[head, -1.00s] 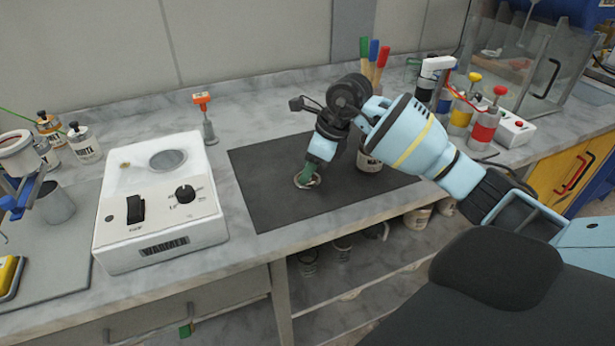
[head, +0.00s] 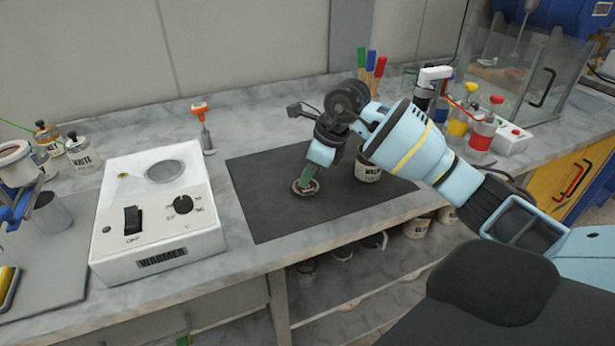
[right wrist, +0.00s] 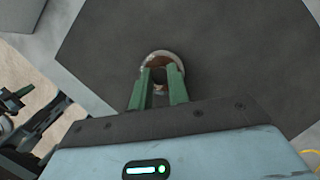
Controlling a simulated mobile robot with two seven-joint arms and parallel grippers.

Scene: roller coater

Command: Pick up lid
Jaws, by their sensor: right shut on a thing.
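The lid (head: 305,188), a small round disc with a pale rim and brownish inside, is on the dark mat (head: 270,215). It also shows in the right wrist view (right wrist: 163,59). My right gripper (head: 308,180) points down at it, with green fingers. In the right wrist view, the fingers (right wrist: 160,75) are close together at the lid and shut on its middle part. I cannot tell whether the lid is clear of the mat. An open-looking white-labelled can (head: 368,168) stands on the mat just right of the gripper, partly hidden by my arm. My left gripper is not in view.
A white warmer (head: 155,215) stands left of the mat. An orange-topped tool (head: 204,130) stands behind it. White-labelled bottles (head: 83,155) are at the far left. Yellow (head: 459,122) and red (head: 482,133) dispensers stand at the right. The mat's left part is clear.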

